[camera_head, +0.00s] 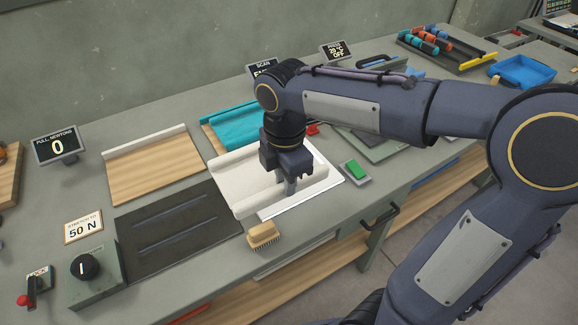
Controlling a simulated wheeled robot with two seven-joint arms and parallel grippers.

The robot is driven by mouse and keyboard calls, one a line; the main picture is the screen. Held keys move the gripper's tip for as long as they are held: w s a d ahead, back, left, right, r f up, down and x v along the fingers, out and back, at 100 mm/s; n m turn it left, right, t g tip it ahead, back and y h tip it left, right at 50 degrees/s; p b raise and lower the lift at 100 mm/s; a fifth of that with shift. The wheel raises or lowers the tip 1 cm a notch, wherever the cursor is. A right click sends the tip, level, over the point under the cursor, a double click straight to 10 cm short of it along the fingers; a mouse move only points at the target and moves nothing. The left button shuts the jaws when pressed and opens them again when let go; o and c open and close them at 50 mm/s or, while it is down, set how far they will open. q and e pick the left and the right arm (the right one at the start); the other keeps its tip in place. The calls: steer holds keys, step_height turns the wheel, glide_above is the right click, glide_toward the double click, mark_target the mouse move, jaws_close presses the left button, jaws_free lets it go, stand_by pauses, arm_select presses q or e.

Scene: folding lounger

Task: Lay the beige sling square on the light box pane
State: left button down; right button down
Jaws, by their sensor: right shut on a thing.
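The beige sling (232,172) lies over most of the light box pane (312,189), with one rolled edge at the back and another along the front. The sling looks turned a little against the pane, whose white surface shows at the front and right. My right gripper (289,190) points down over the front roll and is shut on the sling. The gripper and forearm hide part of the sling and the pane's back right. My left gripper is not in view.
A dark grooved plate (170,232) and a wooden board (152,170) lie to the left. A brush (262,236) stands at the front edge, and a green button (355,169) sits right of the pane. A teal sling (232,127) lies behind.

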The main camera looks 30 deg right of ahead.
steer(key=w+d+f, duration=0.2)
steer(key=w+d, duration=0.1)
steer(key=w+d+f, duration=0.1)
steer(key=d, duration=0.1)
steer(key=shift+w+p, duration=0.35)
steer(key=shift+p, duration=0.05)
steer(key=w+d+f, duration=0.2)
steer(key=f, duration=0.1)
steer(key=w+d+f, duration=0.1)
steer(key=f, duration=0.1)
steer(key=shift+w+f, duration=0.1)
steer(key=shift+w, duration=0.05)
steer(key=f, duration=0.3)
steer(key=shift+w+d, duration=0.25)
steer(key=shift+d, duration=0.1)
steer(key=shift+f, duration=0.5)
steer(key=shift+f, duration=0.1)
steer(key=c, duration=1.3)
jaws_free()
steer(key=shift+o, duration=0.2)
